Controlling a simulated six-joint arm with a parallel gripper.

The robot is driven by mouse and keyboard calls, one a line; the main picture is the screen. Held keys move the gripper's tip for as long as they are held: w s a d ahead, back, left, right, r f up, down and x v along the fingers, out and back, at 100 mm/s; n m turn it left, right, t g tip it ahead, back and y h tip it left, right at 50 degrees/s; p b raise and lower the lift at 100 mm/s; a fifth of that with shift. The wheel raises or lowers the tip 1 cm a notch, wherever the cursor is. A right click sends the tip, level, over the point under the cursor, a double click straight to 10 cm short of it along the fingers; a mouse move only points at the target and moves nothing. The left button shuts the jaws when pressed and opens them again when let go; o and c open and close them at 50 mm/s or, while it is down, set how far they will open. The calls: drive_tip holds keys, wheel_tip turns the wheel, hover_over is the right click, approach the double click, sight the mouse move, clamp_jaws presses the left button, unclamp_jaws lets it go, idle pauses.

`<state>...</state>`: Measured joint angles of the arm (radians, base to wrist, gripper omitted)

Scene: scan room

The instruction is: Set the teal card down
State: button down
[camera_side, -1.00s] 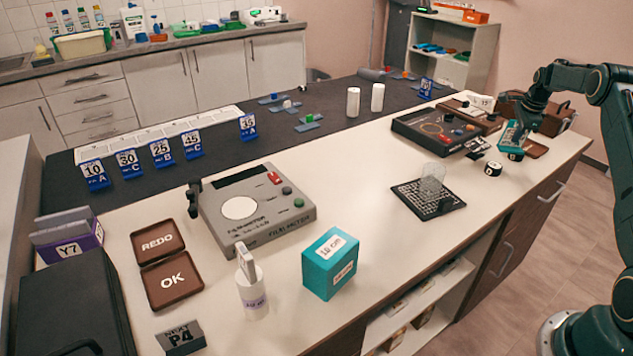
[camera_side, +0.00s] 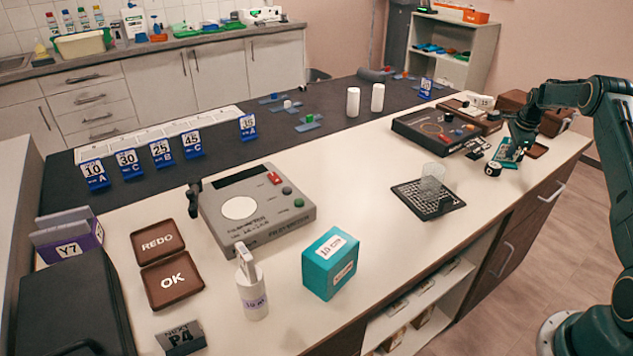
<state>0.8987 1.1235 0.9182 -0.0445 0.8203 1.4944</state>
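The teal card (camera_side: 504,151) is at the far right end of the white counter, low over its top and tilted. My gripper (camera_side: 517,152) is at the card's right side, pointing down, and appears shut on it. The fingertips are small and partly hidden by the card. I cannot tell whether the card's lower edge touches the counter.
A small black round piece (camera_side: 493,170) stands just in front of the card.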

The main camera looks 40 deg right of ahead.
drive_tip(key=shift+f, duration=0.1)
drive_tip(key=c, duration=1.6)
unclamp_jaws()
drive_tip(key=v, duration=1.2)
